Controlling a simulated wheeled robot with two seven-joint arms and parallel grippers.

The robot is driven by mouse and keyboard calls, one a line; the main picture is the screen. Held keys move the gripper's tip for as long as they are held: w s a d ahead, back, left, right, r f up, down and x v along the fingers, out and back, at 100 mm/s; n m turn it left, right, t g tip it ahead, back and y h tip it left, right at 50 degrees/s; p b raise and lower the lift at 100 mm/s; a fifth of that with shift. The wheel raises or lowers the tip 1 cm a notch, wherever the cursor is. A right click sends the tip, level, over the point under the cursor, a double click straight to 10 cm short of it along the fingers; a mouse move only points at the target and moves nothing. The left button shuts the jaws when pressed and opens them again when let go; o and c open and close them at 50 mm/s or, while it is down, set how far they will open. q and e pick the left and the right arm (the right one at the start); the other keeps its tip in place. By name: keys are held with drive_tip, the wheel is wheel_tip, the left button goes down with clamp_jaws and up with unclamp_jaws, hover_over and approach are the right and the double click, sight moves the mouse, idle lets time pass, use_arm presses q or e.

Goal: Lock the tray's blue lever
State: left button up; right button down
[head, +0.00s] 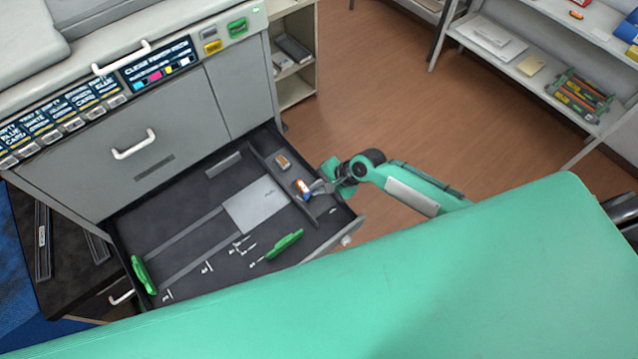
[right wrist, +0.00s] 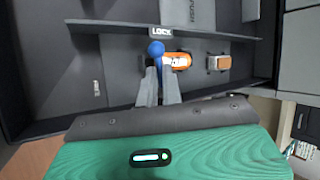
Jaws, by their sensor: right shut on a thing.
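The open drawer tray (head: 180,215) of the large grey machine has a dark floor. The blue lever (right wrist: 156,48) shows as a round blue knob in the right wrist view, just below a white "LOCK" label (right wrist: 168,30). My right gripper (right wrist: 157,70) is shut on the lever, with the knob at its fingertips. In the head view my right gripper (head: 318,188) reaches into the tray's right-hand compartment, where the lever is small and partly hidden. My left gripper is not in view.
An orange-and-white piece (right wrist: 178,60) lies right beside the knob, and a brown-orange block (right wrist: 218,63) farther along the same compartment. A thin divider (head: 265,165) bounds it. Green guides (head: 285,244) stand on the tray floor. Shelves (head: 545,75) stand beyond open floor.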

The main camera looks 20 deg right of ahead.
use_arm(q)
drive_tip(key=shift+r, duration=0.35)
use_arm(e)
drive_tip(key=c, duration=1.6)
unclamp_jaws()
drive_tip(key=shift+o, duration=0.2)
drive_tip(key=shift+d, duration=0.1)
